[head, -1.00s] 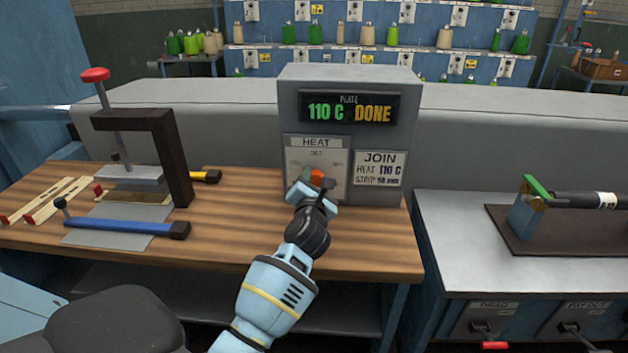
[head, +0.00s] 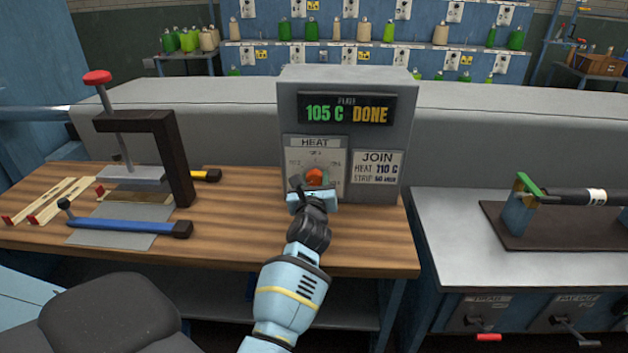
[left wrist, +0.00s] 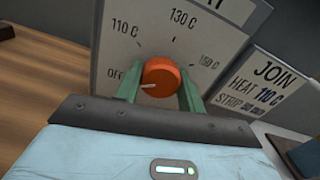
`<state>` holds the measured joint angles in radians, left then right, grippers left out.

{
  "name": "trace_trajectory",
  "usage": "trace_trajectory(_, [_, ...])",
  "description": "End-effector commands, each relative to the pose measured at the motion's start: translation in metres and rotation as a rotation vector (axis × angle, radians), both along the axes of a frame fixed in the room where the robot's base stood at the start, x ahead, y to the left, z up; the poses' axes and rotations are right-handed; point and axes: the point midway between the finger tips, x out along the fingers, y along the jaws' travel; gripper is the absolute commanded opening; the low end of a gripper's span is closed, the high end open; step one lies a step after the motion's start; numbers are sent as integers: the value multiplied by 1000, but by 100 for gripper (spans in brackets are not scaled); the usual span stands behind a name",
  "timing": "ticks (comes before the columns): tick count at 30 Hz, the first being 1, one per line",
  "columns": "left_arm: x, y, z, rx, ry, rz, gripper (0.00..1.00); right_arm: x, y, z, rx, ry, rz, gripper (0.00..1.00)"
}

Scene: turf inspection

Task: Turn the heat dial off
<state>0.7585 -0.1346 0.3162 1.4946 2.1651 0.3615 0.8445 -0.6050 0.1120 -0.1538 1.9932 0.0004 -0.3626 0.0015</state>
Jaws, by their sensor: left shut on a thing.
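The heat dial (head: 315,176) is an orange-red round knob on the HEAT panel of a grey control box (head: 290,115). In the left wrist view the dial (left wrist: 161,76) has a white mark on its left side, pointing toward the OFF label. Labels 110 C, 130 C and 150 C run around it. My left gripper (head: 314,187) is shut on the dial, with a green finger (left wrist: 130,83) on its left and another (left wrist: 190,92) on its right. The box's display (head: 346,110) reads 105 C and DONE. My right gripper is not in view.
A JOIN card (head: 377,166) is beside the HEAT panel. A clamp press (head: 172,150) with a red knob stands left on the wooden bench (head: 225,240), by a blue-handled tool (head: 130,226). A metal-topped cabinet (head: 450,270) stands at right.

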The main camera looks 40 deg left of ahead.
Motion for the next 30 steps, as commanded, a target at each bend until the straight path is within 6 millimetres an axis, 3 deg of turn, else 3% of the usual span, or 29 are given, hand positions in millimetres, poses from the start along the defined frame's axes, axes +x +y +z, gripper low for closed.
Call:
trace_trajectory(22, [0, -1, -1, -77, -43, 0, 16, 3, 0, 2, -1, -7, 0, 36])
trace_trajectory(23, [0, -1, -1, -77, -43, 0, 43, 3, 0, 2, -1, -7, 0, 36])
trace_trajectory(27, [0, 0, -1, -75, -44, 0, 61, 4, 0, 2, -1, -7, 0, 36])
trace_trajectory(30, [0, 0, -1, -74, -43, 0, 61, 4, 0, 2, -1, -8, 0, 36])
